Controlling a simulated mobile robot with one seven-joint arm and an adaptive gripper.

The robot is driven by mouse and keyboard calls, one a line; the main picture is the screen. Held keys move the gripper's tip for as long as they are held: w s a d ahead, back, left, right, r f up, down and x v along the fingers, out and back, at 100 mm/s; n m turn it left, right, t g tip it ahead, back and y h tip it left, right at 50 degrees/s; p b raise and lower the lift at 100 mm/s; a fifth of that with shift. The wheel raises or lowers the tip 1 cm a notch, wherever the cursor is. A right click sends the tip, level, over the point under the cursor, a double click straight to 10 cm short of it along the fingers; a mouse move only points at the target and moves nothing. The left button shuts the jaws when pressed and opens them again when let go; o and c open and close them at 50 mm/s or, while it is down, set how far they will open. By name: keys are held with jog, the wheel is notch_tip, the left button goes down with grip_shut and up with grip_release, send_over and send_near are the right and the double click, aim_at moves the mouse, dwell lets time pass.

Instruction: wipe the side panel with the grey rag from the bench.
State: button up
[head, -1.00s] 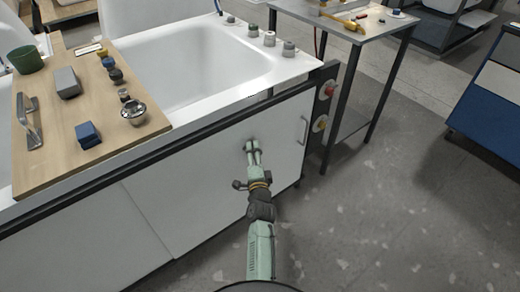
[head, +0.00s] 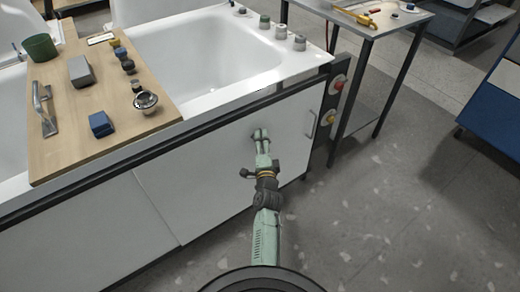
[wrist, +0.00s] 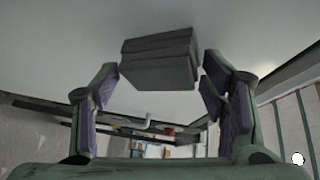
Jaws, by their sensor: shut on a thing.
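The white side panel (head: 215,180) is the front of the tub bench, with a small handle at its right end. My gripper (head: 261,134) is at the right part of this panel, left of the handle. In the wrist view, the grey rag (wrist: 160,62) shows as a folded, layered dark grey block between the fingertips of my gripper (wrist: 160,75). My gripper is shut on it. The rag is at the pale panel surface (wrist: 60,40); I cannot tell whether it touches. In the head view the rag is mostly hidden by the gripper.
A wooden board (head: 65,150) across the tub (head: 215,55) holds a grey block (head: 80,71), a blue box (head: 101,124), a trowel and small fittings. Red and yellow buttons (head: 334,100) and a metal table (head: 385,25) stand to the right. Floor in front is clear.

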jog(key=w+d+b, duration=0.2)
jog(key=d+b, duration=0.1)
jog(key=shift+w+f, duration=0.15)
jog(key=shift+w+d+b, duration=0.5)
jog(key=shift+d+b, duration=0.25)
jog(key=shift+w+d+b, duration=0.65)
jog(key=shift+d+b, duration=0.25)
jog(key=shift+b, duration=0.05)
jog(key=shift+w+d+b, duration=0.5)
jog(key=shift+d, duration=0.15)
jog(key=shift+w+d+b, duration=0.75)
jog(key=shift+d+b, duration=0.25)
jog(key=shift+w+d, duration=0.25)
jog(key=shift+d, duration=0.15)
jog(key=shift+s+d+b, duration=0.2)
jog(key=shift+s+d, duration=0.4)
jog(key=shift+s, duration=0.25)
jog(key=shift+s+d+b, duration=0.15)
jog(key=shift+s+d, duration=0.45)
jog(key=shift+s, duration=0.2)
jog(key=shift+s+d+b, duration=0.2)
jog(key=shift+s+d, duration=0.4)
jog(key=shift+s, duration=0.25)
